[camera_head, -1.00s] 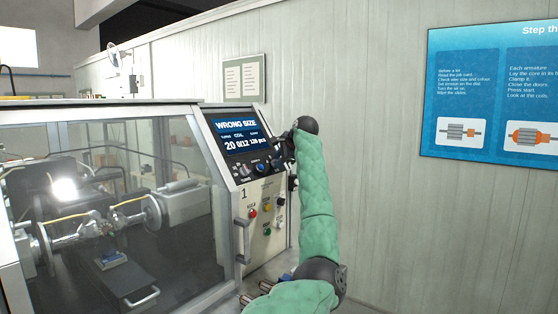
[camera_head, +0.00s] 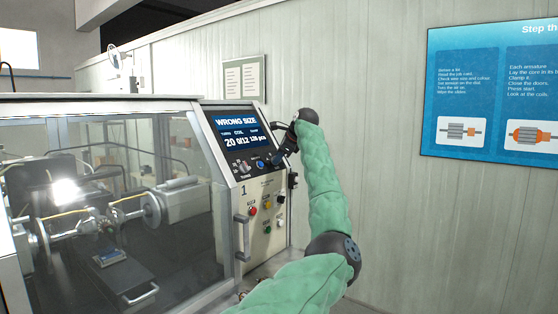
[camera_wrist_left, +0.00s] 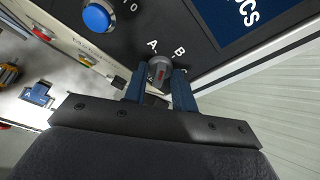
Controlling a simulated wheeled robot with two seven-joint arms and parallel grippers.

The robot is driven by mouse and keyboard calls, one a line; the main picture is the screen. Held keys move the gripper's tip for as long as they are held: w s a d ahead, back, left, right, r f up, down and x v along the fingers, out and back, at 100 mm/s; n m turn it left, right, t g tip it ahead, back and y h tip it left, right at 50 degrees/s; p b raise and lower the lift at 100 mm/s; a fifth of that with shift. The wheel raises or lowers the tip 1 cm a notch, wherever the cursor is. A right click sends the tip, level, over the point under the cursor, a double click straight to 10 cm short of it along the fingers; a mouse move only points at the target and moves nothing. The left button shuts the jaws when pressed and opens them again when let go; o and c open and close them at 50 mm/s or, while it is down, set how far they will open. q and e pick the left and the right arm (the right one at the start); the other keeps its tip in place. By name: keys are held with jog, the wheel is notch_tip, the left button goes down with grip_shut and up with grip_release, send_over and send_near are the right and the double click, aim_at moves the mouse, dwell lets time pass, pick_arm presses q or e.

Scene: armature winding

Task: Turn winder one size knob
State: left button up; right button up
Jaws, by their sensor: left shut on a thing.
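Winder one (camera_head: 262,185) has a slanted control panel with a screen (camera_head: 238,133) reading "WRONG SIZE", "20", "0/12" and "128 pcs". The size knob (camera_wrist_left: 158,70) is a small grey round knob with a red mark, with letters A and B printed around it; other lettering there is partly covered. My left gripper (camera_head: 278,159) is at the right side of the panel, below the screen. In the left wrist view its two blue fingers (camera_wrist_left: 159,84) are shut on the knob, one on each side. In the head view the gripper hides the knob. My right gripper is out of view.
A blue button (camera_wrist_left: 96,18) is left of the knob. Red, yellow and green buttons (camera_head: 267,205) are on the front below. A door handle (camera_head: 242,238) and clear doors (camera_head: 180,240) are to the left. A pale wall stands behind.

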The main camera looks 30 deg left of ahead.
pick_arm(q)
jog(key=m, duration=0.2)
jog(key=m+g, duration=0.1)
jog(key=m, duration=0.2)
jog(key=shift+w+r+m, duration=0.15)
jog(key=shift+w+m, duration=0.1)
jog(key=shift+m, duration=0.05)
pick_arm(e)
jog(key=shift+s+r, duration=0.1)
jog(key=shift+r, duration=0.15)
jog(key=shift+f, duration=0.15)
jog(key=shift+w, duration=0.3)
pick_arm(q)
jog(key=o, duration=0.6)
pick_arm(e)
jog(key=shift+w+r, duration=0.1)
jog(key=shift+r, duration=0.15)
pick_arm(q)
jog(key=shift+o, duration=0.2)
